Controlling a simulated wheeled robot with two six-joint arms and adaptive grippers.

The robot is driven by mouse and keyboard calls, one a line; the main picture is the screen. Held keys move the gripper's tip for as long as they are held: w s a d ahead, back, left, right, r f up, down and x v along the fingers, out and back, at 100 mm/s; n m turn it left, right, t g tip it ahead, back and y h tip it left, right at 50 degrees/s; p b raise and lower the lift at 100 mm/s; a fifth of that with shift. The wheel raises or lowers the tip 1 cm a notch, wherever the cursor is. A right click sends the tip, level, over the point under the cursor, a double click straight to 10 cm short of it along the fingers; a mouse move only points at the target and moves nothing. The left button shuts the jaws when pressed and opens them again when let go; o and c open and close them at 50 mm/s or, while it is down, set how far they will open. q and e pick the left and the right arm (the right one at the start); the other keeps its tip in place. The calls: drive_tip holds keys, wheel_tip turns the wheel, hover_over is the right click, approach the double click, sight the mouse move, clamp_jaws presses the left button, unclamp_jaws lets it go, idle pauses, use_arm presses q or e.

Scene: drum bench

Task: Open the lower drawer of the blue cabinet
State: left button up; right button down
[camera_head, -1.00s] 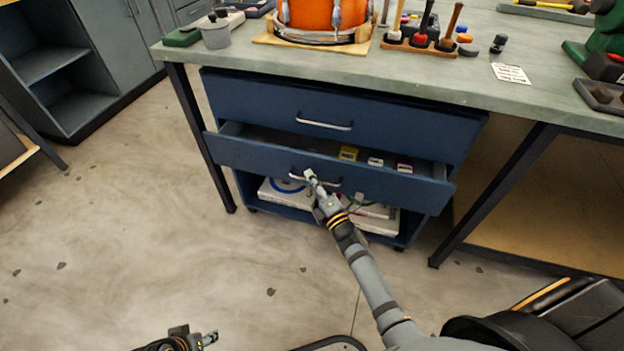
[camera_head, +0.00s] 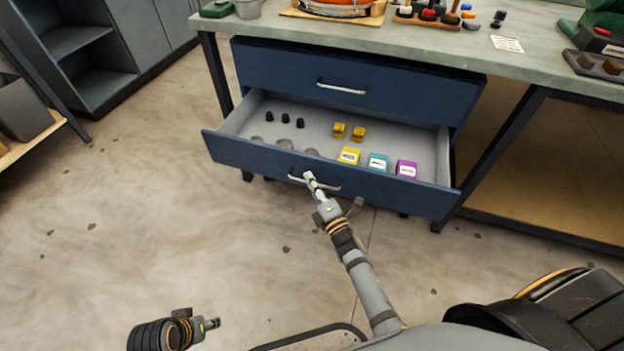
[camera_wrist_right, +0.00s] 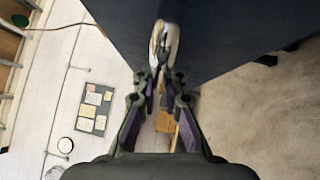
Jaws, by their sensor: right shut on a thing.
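The blue cabinet (camera_head: 262,66) stands under the bench. Its lower drawer (camera_head: 232,153) is pulled well out, and its grey inside shows. My right gripper (camera_head: 311,181) is shut on the silver handle (camera_head: 331,188) of that drawer. In the right wrist view the fingers of the right gripper (camera_wrist_right: 163,75) close around the pale handle (camera_wrist_right: 165,42) by the dark drawer front. The upper drawer (camera_head: 400,95) is closed, with its own silver handle (camera_head: 341,88). My left gripper (camera_head: 210,325) is low at the left over the floor, empty; its finger gap is too small to judge.
The bench leg (camera_head: 490,155) stands right of the cabinet. The floor (camera_head: 130,215) at the left is clear.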

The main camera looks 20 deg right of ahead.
drive_tip(key=shift+s, duration=0.1)
drive_tip(key=c, duration=1.7)
unclamp_jaws()
drive_tip(key=v, duration=1.2)
